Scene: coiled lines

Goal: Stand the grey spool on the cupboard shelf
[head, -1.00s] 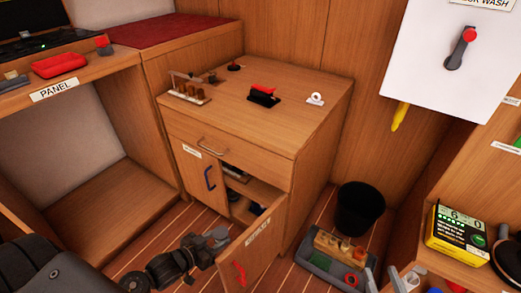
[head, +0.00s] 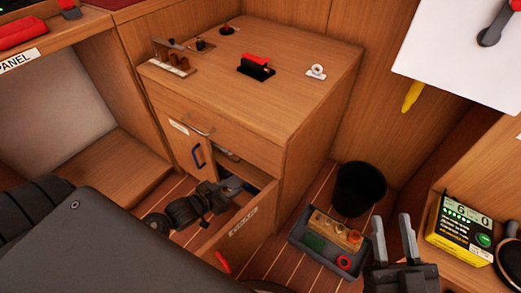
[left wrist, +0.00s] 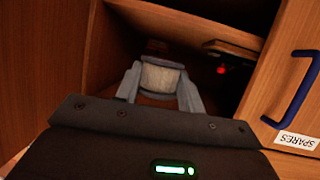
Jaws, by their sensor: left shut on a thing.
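The grey spool (left wrist: 163,78) shows pale and grey between the fingers of my left gripper in the left wrist view. My left gripper (head: 238,187) is shut on it, at the opening of the cupboard (head: 290,180). In the head view the spool cannot be told apart from the gripper. A shelf board (left wrist: 230,48) shows inside the cupboard, right of the spool in the wrist view. Whether the spool touches any surface is not clear. My right gripper (head: 392,222) is open and empty at the lower right, near the grey tray.
The open cupboard door (head: 240,235) stands out beside my left arm. A small dark item with red (left wrist: 221,70) is by the shelf. A grey tray (head: 310,257) and black bin (head: 358,188) stand on the floor.

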